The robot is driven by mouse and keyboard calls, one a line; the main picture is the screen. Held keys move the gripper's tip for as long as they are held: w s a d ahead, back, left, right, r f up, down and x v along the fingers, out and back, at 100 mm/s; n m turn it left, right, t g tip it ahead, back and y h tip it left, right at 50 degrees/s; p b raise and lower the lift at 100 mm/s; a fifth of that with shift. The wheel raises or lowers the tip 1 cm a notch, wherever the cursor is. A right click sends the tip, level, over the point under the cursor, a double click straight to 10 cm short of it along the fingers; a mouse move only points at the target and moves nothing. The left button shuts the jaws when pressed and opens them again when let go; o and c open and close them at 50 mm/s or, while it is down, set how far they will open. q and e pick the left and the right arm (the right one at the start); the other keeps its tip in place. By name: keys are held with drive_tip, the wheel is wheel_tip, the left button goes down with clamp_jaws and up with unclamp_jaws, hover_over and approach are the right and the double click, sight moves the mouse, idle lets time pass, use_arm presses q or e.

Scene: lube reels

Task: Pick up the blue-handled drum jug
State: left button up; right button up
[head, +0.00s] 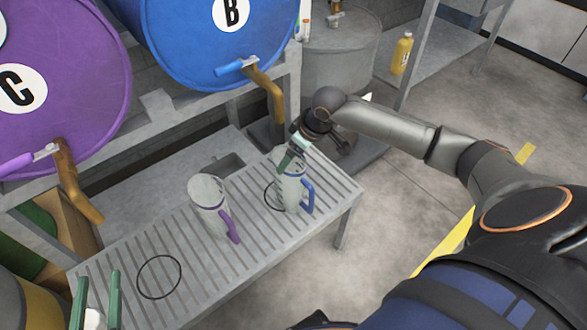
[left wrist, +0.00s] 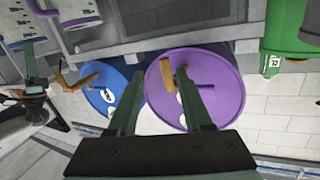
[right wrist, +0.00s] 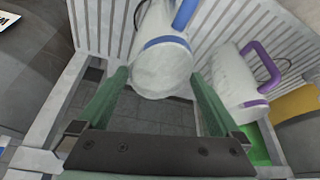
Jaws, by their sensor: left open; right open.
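The blue-handled drum jug (head: 290,190), pale grey with a blue band and handle, stands on the slatted grey bench at its right part. My right gripper (head: 293,152) is open at the jug's upper part. In the right wrist view the jug (right wrist: 162,68) lies between the spread green fingers (right wrist: 160,98); I cannot tell if they touch it. My left gripper (head: 97,280) is open and empty at the bottom left; its fingers (left wrist: 158,75) also show in the left wrist view.
A purple-handled jug (head: 208,192) stands left of the blue-handled one. The slatted bench (head: 215,255) has an empty black ring (head: 159,277) at its left. Blue drum B (head: 190,45) and purple drum C (head: 85,70) hang above with brown taps. A yellow bottle (head: 401,54) stands behind.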

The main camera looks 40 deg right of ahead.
use_arm(q)
wheel_tip(320, 180, up, 6)
drive_tip(key=shift+d+f+m+t+h+b, duration=0.15)
drive_tip(key=shift+m+t+h+b, duration=0.2)
drive_tip(key=shift+m+t+h, duration=0.55)
use_arm(e)
drive_tip(key=shift+x, duration=1.2)
use_arm(q)
drive_tip(key=shift+n, duration=0.3)
use_arm(e)
drive_tip(key=shift+c, duration=0.4)
use_arm(q)
drive_tip(key=shift+y, duration=0.3)
use_arm(e)
clamp_jaws()
